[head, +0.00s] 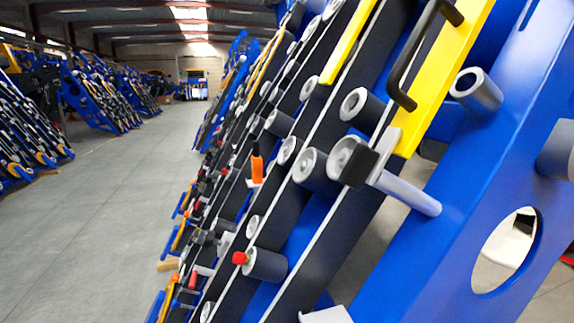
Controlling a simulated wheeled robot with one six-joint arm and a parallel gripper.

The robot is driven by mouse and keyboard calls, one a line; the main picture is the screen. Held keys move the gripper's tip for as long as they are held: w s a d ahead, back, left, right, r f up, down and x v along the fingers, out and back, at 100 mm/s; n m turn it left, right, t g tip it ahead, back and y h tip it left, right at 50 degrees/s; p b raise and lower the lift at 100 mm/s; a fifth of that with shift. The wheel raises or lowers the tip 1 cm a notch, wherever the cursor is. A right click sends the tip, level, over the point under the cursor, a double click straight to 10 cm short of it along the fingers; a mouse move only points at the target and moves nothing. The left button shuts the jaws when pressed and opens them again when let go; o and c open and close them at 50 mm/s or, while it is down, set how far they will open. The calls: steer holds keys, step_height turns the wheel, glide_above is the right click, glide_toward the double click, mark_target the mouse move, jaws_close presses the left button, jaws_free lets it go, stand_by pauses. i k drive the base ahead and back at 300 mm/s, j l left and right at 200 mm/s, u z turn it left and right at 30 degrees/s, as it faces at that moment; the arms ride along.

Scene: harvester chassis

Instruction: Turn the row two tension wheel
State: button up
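No part that I can surely name the row two tension wheel shows in the head view. The tilted blue harvester chassis (445,215) fills the right side. Dark rows with grey-ended rollers (309,165) run up and across it. A small orange handle with a black tip (257,168) stands on one row. A red knob (240,258) sits at a roller's end lower down. A black block (360,164) sits on a grey shaft near the yellow plate. My gripper is not in view. A pale piece at the bottom edge is cut off, and I cannot tell what it is.
A black bar handle (400,60) juts from the yellow plate (444,83) at the upper right. A grey tube (476,90) sticks out beside it. The grey floor (110,220) is an open aisle on the left. More blue machines (95,100) stand beyond it.

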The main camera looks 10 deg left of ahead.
mark_target(208, 239)
steer(key=j+z, duration=0.15)
steer(key=j, duration=0.3)
steer(key=k+j+z, duration=0.15)
steer(key=j, duration=0.25)
steer(key=j+z, duration=0.15)
steer(key=j, duration=0.3)
steer(key=k+j+z, duration=0.1)
steer(key=j, duration=0.3)
steer(key=k+j+z, duration=0.15)
steer(key=j, duration=0.25)
steer(key=k+j, duration=0.1)
steer(key=j, duration=0.25)
steer(key=k+j, duration=0.1)
steer(key=j, duration=0.2)
steer(key=k+j, duration=0.1)
steer(key=j, duration=0.25)
steer(key=k+j, duration=0.1)
steer(key=j, duration=0.2)
